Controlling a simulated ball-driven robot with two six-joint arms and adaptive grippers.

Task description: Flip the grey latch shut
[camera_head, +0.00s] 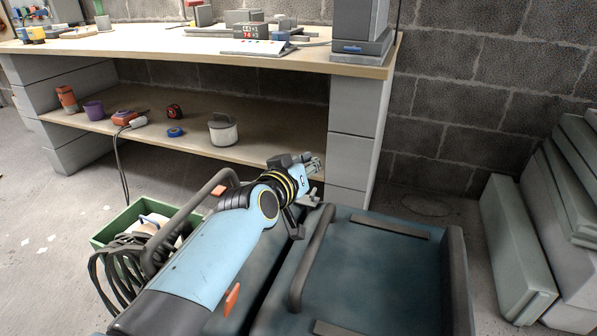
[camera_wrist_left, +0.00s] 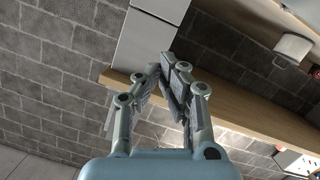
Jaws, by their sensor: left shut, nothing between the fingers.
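My left gripper (camera_head: 313,165) is in front of the workbench, close to the right end of its lower shelf in the picture. Its fingers are together with nothing between them. In the left wrist view the left gripper (camera_wrist_left: 174,72) also shows shut and empty, with the wooden shelf edge and a grey bench leg behind it. I cannot make out a grey latch for certain in either view. My right gripper is not in view.
The workbench (camera_head: 190,58) carries tools and boxes. Its lower shelf (camera_head: 270,148) holds a white pot (camera_head: 222,132), a purple cup (camera_head: 94,110) and smaller items. A green crate (camera_head: 106,234) stands on the floor at left. Grey slabs (camera_head: 518,250) lean at right.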

